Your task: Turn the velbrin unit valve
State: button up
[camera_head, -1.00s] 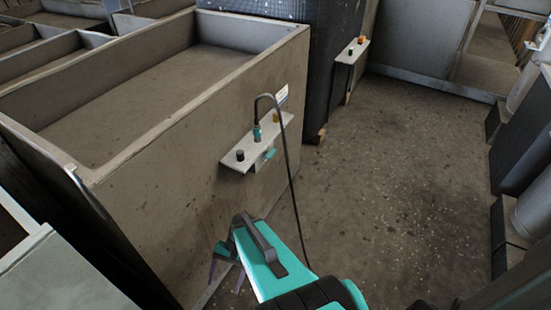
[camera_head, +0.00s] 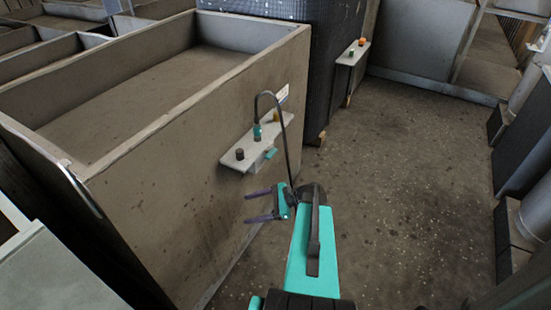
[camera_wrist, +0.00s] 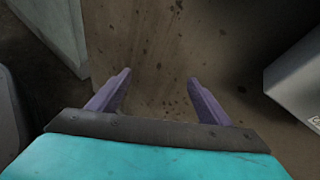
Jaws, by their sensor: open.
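A grey ledge panel (camera_head: 230,160) juts from the side wall of the large open tank. It carries a black knob (camera_head: 239,153), a teal plug with a dark cable (camera_head: 257,131) and an orange knob (camera_head: 277,117). A small teal handle (camera_head: 271,154) sticks out at its front; it may be the valve, but I cannot read a name. My gripper (camera_head: 248,207) is open and empty, below the panel, with its purple fingers pointing left at the tank wall. In the wrist view, the open fingers (camera_wrist: 160,76) face the stained brown wall; no handle is between them.
The tank (camera_head: 150,215) fills the left side. The cable (camera_head: 287,160) hangs down close to my gripper. A second panel (camera_head: 353,52) sits on the dark unit behind. A pale grey box (camera_wrist: 298,80) shows at the wrist view's right edge.

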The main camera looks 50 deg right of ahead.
jog(key=s+d+r+m+t+h+b, duration=0.1)
jog(key=s+d+r+m+t, duration=0.15)
jog(key=d, duration=0.35)
jog(key=s+d+r+m+t+h, duration=0.1)
jog(key=d+r+m+t, duration=0.1)
jog(key=d+r, duration=0.3)
jog(key=m+t+h, duration=0.3)
send_near(274, 154)
jog(key=v, duration=0.5)
jog(key=shift+d+b, duration=0.1)
jog(key=shift+b, duration=0.25)
jog(key=shift+w, duration=0.1)
jog(key=shift+x, duration=6.9)
